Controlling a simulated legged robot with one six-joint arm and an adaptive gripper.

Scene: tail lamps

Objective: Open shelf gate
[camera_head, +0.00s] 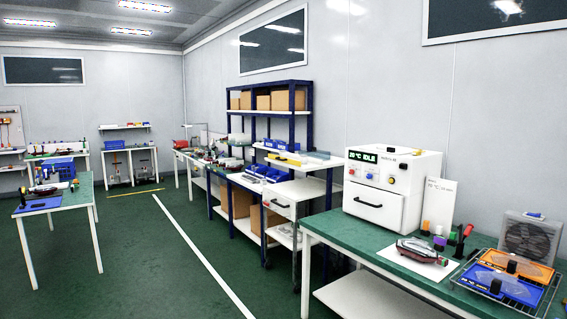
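A blue-framed shelf rack (309,120) stands against the right wall in the middle of the view, with cardboard boxes (280,100) on its upper level. I cannot make out a distinct gate on it. Its lower part is partly hidden by a white drawer cart (302,190) and a bench. The drawer in the cart looks shut. My gripper is not in view, so its place relative to the shelf does not show.
A green-topped table (345,232) at the near right holds a white oven-like machine (384,187), a lamp part (418,251) and a wire rack with orange and blue trays. Another green table (80,196) stands left. The green floor (150,265) between is clear.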

